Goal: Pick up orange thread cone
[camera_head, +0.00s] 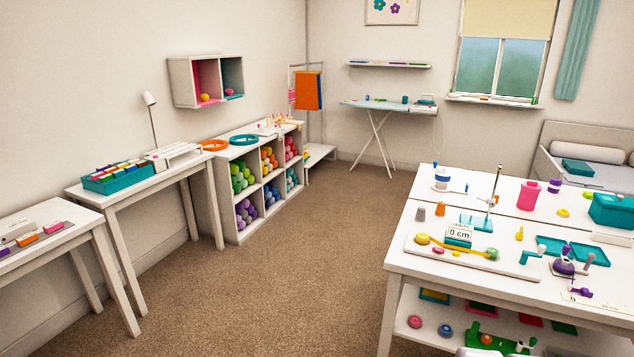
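A pink spool (529,195), a teal tray (572,252) and a teal box (612,211) crowd the worktable. Its lower shelf (410,305) holds more items. Brown carpet (300,270) is clear between it and the left desks (80,213). A yarn shelf (233,200) stands against the left wall.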

